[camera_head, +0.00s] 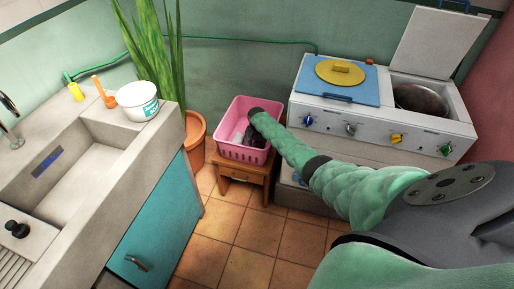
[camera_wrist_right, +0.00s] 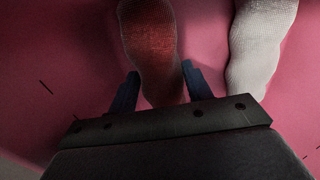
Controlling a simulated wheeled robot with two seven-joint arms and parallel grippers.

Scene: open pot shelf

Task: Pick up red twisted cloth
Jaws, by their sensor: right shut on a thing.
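The red twisted cloth (camera_wrist_right: 150,38) is in the right wrist view, a knitted dark-red roll lying inside the pink basket (camera_head: 230,152). My right gripper (camera_wrist_right: 160,82) has its two dark fingers on either side of the near end of the red cloth and is shut on it. In the head view my right gripper (camera_head: 255,134) reaches down into the basket and hides the red cloth. A white twisted cloth (camera_wrist_right: 262,42) lies just right of the red one, apart from the fingers. My left gripper is not in view.
The basket stands on a small wooden stool (camera_head: 241,176). A potted plant (camera_head: 194,133) is close on its left, and a white stove (camera_head: 375,128) with a yellow lid (camera_head: 341,73) is on its right. A sink counter (camera_head: 150,125) is at the left. Tiled floor is free in front.

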